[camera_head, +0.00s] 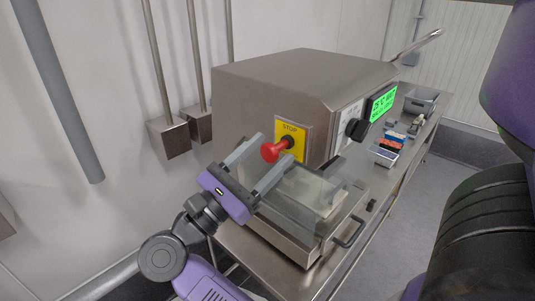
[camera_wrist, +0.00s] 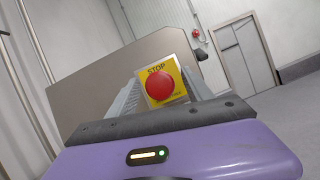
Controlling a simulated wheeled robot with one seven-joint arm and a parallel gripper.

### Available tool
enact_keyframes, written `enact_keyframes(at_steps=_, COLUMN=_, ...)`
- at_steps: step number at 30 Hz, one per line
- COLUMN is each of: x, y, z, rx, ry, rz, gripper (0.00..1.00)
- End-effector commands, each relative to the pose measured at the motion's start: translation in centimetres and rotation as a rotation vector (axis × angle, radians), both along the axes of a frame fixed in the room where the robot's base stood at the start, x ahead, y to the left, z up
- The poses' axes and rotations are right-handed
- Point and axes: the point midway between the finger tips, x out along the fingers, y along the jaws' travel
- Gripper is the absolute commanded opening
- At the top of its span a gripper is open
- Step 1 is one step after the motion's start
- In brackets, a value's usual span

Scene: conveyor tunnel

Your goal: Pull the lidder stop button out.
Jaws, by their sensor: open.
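The red stop button (camera_head: 272,151) sticks out from a yellow plate marked STOP (camera_head: 289,129) on the near side of the steel lidder (camera_head: 300,85). In the wrist view the red button (camera_wrist: 159,87) faces the camera, in front of its yellow plate (camera_wrist: 179,76). My gripper (camera_head: 272,153) is open, with one grey finger on each side of the button in the head view. I cannot tell whether either finger touches it. In the wrist view the fingers show partly, left and right of the button.
A clear-covered tray with a handle (camera_head: 350,234) sits low at the lidder's front. A black knob (camera_head: 356,130) and a green display (camera_head: 382,103) are on the front face. Small bins (camera_head: 386,152) stand along the bench. Wall pipes and boxes (camera_head: 169,137) are at left.

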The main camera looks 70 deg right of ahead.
Motion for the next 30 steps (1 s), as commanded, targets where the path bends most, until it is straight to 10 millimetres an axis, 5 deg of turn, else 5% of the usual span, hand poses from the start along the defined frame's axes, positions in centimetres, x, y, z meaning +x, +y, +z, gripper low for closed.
enact_keyframes(at_steps=15, x=3.3, y=5.7, z=-2.8, rx=0.0, ry=0.0, rz=0.003, gripper=0.59)
enact_keyframes(at_steps=30, x=3.5, y=6.1, z=-2.8, rx=0.0, ry=0.0, rz=0.001, gripper=0.59)
